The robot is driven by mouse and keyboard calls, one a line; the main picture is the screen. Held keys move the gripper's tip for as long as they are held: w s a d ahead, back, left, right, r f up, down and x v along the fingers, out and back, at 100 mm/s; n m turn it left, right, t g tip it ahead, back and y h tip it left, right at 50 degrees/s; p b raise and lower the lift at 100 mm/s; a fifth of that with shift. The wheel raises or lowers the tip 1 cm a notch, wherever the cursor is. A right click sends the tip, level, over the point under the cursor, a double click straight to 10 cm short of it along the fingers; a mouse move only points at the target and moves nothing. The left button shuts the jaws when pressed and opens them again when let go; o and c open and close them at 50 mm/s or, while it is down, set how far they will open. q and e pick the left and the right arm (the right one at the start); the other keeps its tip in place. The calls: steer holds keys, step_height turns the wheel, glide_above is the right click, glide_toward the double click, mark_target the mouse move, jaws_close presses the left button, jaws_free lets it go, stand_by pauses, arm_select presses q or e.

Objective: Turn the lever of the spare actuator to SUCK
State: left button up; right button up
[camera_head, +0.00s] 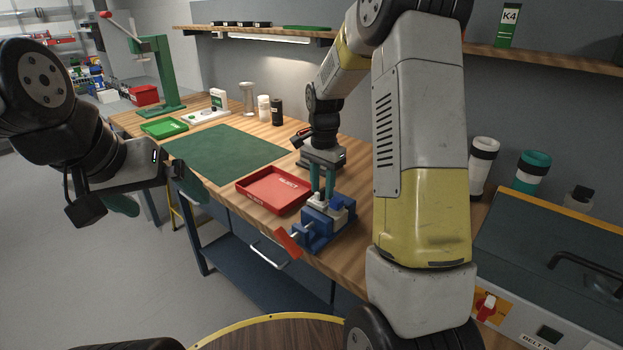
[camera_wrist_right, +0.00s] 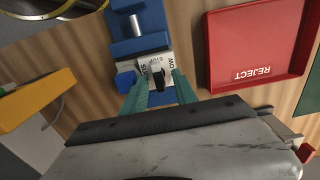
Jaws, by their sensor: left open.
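The spare actuator is a white block (camera_wrist_right: 148,64) with printed position labels, clamped in a blue vise (camera_head: 318,228) at the bench's front edge. Its small black lever (camera_wrist_right: 156,77) appears to point at the middle label, STOP; the side labels are partly hidden. My right gripper (camera_head: 322,180) points down at the actuator. In the right wrist view its two green fingers (camera_wrist_right: 160,93) stand apart on either side of the lever, with gaps visible. My left gripper (camera_head: 158,196) is open and empty, off the bench's front edge at the left.
A red REJECT tray (camera_head: 273,190) lies just beside the vise. A green mat (camera_head: 225,154) is clear. A yellow-edged round table (camera_head: 270,333) stands in front. A control box with a red and yellow switch (camera_head: 488,305) is at the right. Bottles stand at the back.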

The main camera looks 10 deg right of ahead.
jaws_close()
steer(key=shift+n, duration=0.3)
steer(key=n, duration=0.5)
steer(key=shift+w, duration=0.1)
steer(key=n, duration=0.6)
steer(key=shift+a, duration=0.15)
steer(key=shift+n, duration=0.3)
stand_by(0.4)
jaws_free()
